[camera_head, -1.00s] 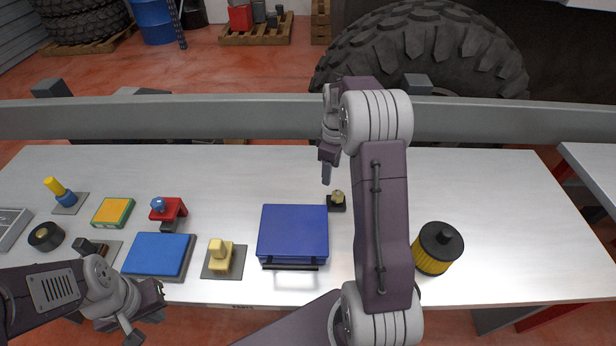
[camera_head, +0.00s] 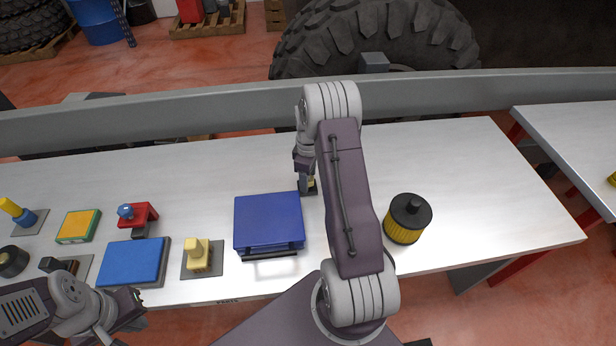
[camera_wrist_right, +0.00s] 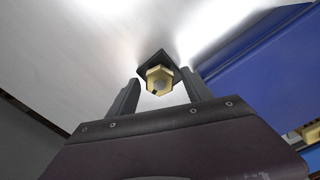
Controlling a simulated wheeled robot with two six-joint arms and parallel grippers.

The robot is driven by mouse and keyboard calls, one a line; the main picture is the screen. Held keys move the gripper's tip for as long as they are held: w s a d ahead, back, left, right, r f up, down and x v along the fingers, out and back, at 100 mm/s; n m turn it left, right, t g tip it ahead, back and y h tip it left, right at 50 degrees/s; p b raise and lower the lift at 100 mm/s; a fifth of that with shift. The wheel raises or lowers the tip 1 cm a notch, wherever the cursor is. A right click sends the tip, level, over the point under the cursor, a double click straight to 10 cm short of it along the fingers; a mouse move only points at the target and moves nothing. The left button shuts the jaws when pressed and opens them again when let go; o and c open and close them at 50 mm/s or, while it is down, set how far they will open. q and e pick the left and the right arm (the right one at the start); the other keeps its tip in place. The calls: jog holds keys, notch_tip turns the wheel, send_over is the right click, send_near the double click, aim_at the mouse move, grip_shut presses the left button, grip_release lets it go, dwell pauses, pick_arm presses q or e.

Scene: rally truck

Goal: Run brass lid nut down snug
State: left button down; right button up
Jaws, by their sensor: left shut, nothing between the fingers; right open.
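The brass lid nut (camera_wrist_right: 160,80) is a hex nut with a grey stud end in its middle, on a small dark square base (camera_wrist_right: 148,62). In the head view the base (camera_head: 308,190) sits on the bench just right of the blue box, with the nut partly hidden by my right gripper (camera_head: 307,180). In the right wrist view my right gripper (camera_wrist_right: 162,88) is open, with one finger on each side of the nut; I see no clear contact. My left gripper (camera_head: 138,300) is shut and empty at the bench's front left.
The blue box (camera_head: 268,222) stands close beside the nut. A yellow filter with a black cap (camera_head: 407,219) stands to the right. A beige block (camera_head: 197,254), a blue pad (camera_head: 133,262) and a red fixture (camera_head: 138,214) lie left. The bench's back right (camera_head: 450,150) is clear.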

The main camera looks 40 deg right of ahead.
grip_shut()
jog(key=m+p, duration=0.1)
jog(key=m, duration=0.3)
jog(key=shift+r+p, duration=0.1)
jog(key=shift+p, duration=0.2)
jog(key=m+p, duration=0.1)
jog(key=m, duration=0.5)
jog(key=shift+w, duration=0.1)
jog(key=m+p, duration=0.1)
jog(key=m, duration=0.4)
jog(key=shift+d+m, duration=0.1)
jog(key=shift+m, duration=0.3)
jog(key=m, duration=0.5)
jog(key=shift+w+p, duration=0.1)
jog(key=shift+p, duration=0.3)
jog(key=shift+m, duration=0.4)
